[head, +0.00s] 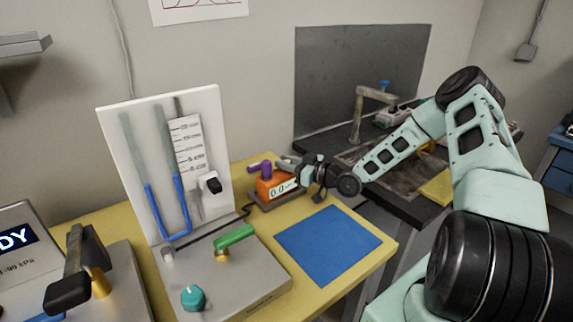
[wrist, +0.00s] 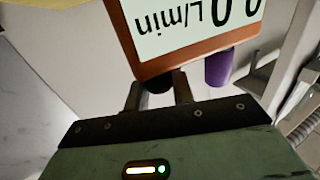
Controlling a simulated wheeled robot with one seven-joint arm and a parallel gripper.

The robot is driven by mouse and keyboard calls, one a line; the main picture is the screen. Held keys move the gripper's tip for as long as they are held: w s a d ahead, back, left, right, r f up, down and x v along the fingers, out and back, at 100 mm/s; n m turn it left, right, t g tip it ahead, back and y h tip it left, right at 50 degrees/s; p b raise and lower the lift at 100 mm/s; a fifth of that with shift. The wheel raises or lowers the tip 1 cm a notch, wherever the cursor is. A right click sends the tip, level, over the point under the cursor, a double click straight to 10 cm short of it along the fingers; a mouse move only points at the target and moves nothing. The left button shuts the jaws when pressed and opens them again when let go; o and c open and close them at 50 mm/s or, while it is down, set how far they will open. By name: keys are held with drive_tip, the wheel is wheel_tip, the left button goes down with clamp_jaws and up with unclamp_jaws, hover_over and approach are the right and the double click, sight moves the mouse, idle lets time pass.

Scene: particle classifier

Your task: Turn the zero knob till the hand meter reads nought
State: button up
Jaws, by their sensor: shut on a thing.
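The orange hand meter (head: 268,184) stands on the yellow bench beside the white manometer board, and its display reads 0.0 in the head view. In the wrist view the meter (wrist: 190,56) is upside down and close, its display partly cut off, showing a 0 and "L/min". My gripper (head: 285,165) is at the top of the meter, and in the wrist view (wrist: 158,92) its fingers are shut on a small dark knob (wrist: 158,86), mostly hidden between them. A purple part (wrist: 219,68) sticks out of the meter beside the fingers; it also shows in the head view (head: 258,168).
A blue mat (head: 328,244) lies bare in front of the meter. The manometer board (head: 143,125) with blue liquid stands to the left. A grey base (head: 240,275) carries a green lever (head: 234,237) and a teal knob (head: 193,297). A dark sink bench is behind right.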

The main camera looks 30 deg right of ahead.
drive_tip(key=shift+y, duration=0.3)
drive_tip(key=o, duration=1)
drive_tip(key=shift+c, duration=0.2)
drive_tip(key=b+v, duration=0.2)
drive_tip(key=v, duration=1.5)
drive_tip(key=shift+s+d+r+b, duration=0.15)
drive_tip(key=shift+d+r+b, duration=0.1)
drive_tip(key=shift+b, duration=0.15)
